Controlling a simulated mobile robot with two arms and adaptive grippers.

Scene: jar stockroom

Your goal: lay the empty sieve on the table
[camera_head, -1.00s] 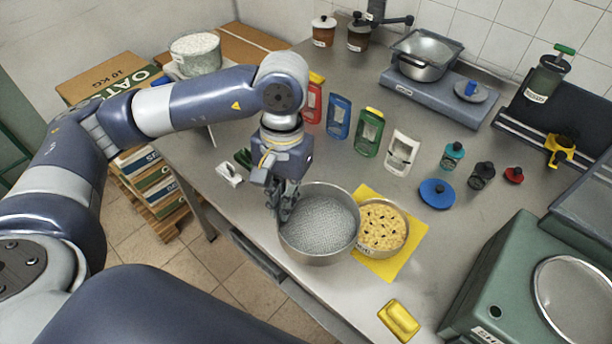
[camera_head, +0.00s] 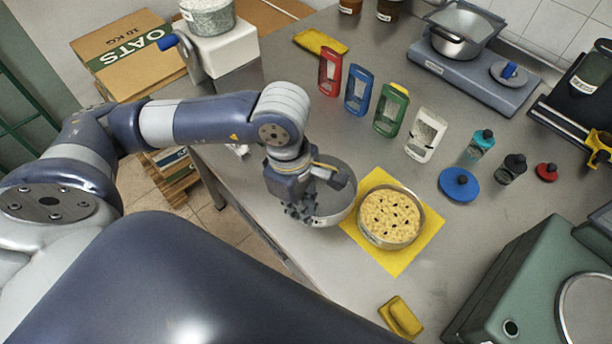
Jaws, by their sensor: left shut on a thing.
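The sieve (camera_head: 338,203) is a round metal pan with a rim, at the front edge of the table (camera_head: 300,130). My left gripper (camera_head: 302,212) is shut on its near left rim, and the gripper and wrist hide much of it. The sieve looks tilted, and what shows of its inside is bare. I cannot tell whether it touches the table. My right gripper is not in view.
Right beside the sieve, a round pan of oat-like food with dark bits (camera_head: 390,216) stands on a yellow mat (camera_head: 408,258). A yellow block (camera_head: 400,318) lies near the front edge. Coloured scoops, a blue lid (camera_head: 459,184) and small bottles stand behind.

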